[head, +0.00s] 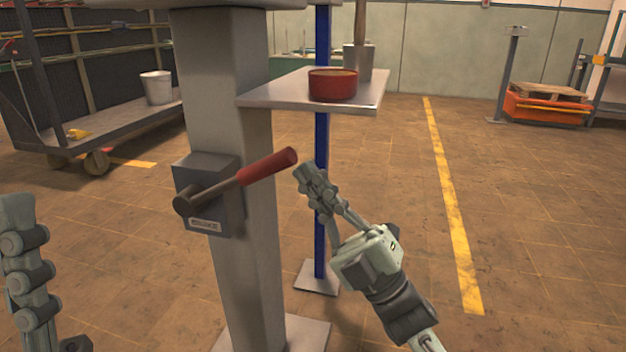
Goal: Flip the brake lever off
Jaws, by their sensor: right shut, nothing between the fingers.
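The brake lever (238,182) has a dark shaft and a red grip, and it points up and to the right. Its pivot is on a grey box labelled "BRAKE" (210,224), fixed to a grey column (228,110). My right gripper (308,178) is shut and empty, just right of the red grip's end, with a small gap showing in the picture. Part of my left arm (25,265) shows at the left edge; I cannot make out its fingertips or whether they are open.
A metal shelf (275,92) holds a red round container (333,86) above the lever. A blue post (321,145) stands behind my right gripper. A cart (110,122) with a bucket (157,88) is at the left. The floor at the right is clear around a yellow line (450,205).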

